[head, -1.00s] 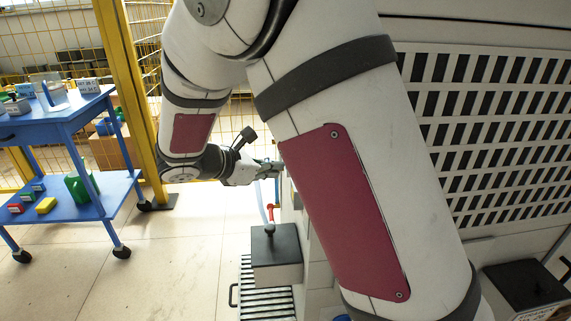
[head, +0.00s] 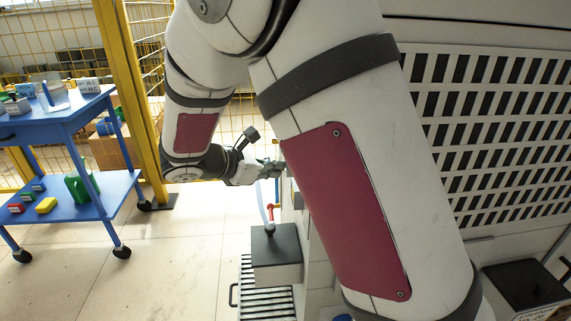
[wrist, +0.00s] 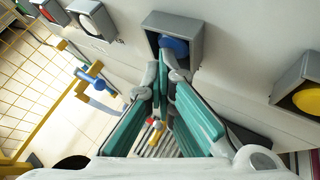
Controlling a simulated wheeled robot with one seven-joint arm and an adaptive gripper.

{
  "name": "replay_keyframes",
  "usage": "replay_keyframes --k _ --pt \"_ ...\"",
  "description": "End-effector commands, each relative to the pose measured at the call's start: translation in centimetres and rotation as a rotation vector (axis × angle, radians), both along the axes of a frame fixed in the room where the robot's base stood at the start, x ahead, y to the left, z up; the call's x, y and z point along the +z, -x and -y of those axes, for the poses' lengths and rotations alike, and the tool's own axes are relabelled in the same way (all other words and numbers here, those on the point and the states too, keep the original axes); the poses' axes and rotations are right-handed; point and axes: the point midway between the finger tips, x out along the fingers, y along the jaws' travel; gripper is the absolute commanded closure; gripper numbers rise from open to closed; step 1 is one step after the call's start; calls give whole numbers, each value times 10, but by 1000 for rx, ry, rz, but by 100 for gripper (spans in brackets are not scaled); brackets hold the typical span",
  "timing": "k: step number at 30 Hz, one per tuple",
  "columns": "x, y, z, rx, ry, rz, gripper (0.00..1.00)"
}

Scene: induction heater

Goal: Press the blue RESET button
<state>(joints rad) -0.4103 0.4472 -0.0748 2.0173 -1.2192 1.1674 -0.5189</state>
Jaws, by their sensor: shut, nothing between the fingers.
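The blue button (wrist: 174,46) sits inside a grey open-fronted shroud (wrist: 152,24) on the pale panel, at the top middle of the wrist view. My gripper (wrist: 167,63) is shut and empty. Its fingertips are just below the blue button in the picture and overlap its lower edge; I cannot tell whether they touch it. No RESET lettering is readable. In the head view my gripper (head: 277,168) is at the edge of the cabinet, partly behind my own arm, and the blue button is hidden.
A shrouded yellow button (wrist: 307,98) is to the right and a white one (wrist: 90,24) to the left. A blue-handled valve (wrist: 95,77) is at left. A grey box (head: 275,255) stands below my gripper. A blue cart (head: 62,122) stands at left by the yellow fence.

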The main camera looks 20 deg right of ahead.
Motion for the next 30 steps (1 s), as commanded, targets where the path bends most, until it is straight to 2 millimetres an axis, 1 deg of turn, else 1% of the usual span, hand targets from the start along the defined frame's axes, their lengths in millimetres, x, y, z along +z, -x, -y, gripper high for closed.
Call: replay_keyframes --k 10,22,30 --pt "1 -5 -14 -1 1 0 100" --pt "1 -6 -19 0 0 0 100" --pt "1 -13 -41 0 0 -1 100"
